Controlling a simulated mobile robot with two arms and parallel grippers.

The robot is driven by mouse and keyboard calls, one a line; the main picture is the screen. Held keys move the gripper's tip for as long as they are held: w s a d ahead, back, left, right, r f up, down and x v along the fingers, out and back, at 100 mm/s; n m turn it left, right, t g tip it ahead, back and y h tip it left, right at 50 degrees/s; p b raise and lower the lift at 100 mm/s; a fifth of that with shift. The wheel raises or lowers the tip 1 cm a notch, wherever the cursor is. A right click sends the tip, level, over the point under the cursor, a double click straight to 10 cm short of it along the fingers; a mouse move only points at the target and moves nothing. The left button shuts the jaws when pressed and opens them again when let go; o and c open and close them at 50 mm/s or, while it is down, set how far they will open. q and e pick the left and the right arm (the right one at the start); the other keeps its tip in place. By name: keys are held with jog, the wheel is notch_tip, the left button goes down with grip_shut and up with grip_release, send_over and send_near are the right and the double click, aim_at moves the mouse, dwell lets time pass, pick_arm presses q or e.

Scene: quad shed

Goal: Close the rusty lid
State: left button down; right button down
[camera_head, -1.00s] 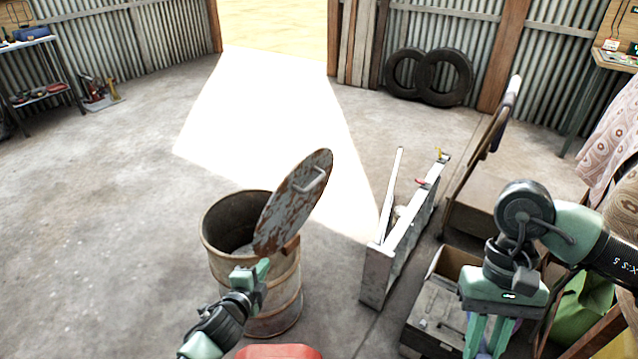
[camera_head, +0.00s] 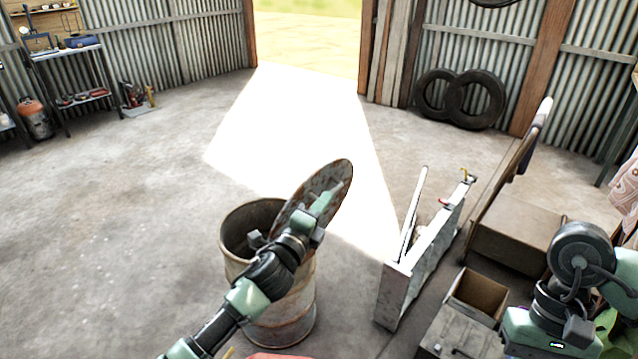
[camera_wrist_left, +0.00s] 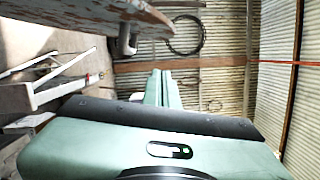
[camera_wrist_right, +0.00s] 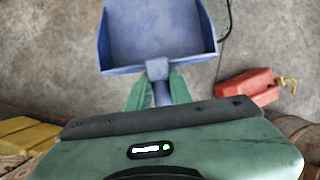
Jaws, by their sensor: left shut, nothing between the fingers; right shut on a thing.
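The round rusty lid (camera_head: 312,183) stands tilted up at the right rim of a rusty drum (camera_head: 290,318), whose mouth is open. My left gripper (camera_head: 334,194) is shut and empty in front of the lid face, hiding part of it and its handle. In the left wrist view the lid (camera_wrist_left: 75,12) crosses the top, with its handle (camera_wrist_left: 127,40) just left of and above the shut fingers (camera_wrist_left: 162,82). Contact with the lid is not clear. In the right wrist view my right gripper (camera_wrist_right: 157,88) is shut on the handle of a blue dustpan-like scoop (camera_wrist_right: 155,35).
A grey metal frame (camera_head: 410,290) stands right of the drum, with an open box (camera_head: 478,293) and a hand truck (camera_head: 510,175) beyond. A red can (camera_wrist_right: 247,86) lies near the scoop in the right wrist view. Floor left of the drum is clear.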

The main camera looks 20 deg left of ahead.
aim_at(318, 183)
pick_arm(q)
jog(key=w+a, duration=0.1)
jog(key=w, duration=0.1)
jog(key=w+a, duration=0.1)
jog(key=w+a+r+p, duration=0.1)
jog(key=w, duration=0.1)
jog(key=shift+w+a, duration=0.1)
jog(key=shift+w, duration=0.2)
jog(key=shift+r, duration=0.1)
